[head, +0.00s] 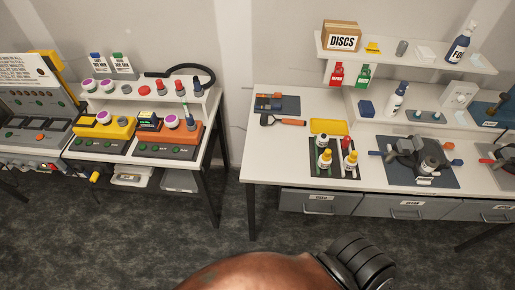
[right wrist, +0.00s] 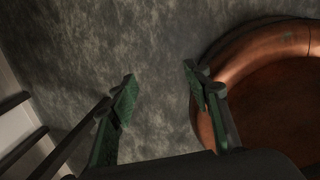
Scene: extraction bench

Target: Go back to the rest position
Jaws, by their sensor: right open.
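My right gripper (right wrist: 160,88) shows in the right wrist view. Its two green-padded fingers are apart, with nothing between them and bare dark floor behind. No gripper shows in the head view. A copper-coloured rounded part of my own body is at the bottom of the head view and at the right of the right wrist view. My left gripper is in neither view.
A white bench (head: 268,158) on the right carries a dark bottle tray (head: 320,170), a yellow tray (head: 329,126) and tools. A second bench (head: 207,130) with coloured devices stands left. Grey floor (head: 150,235) is clear in front.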

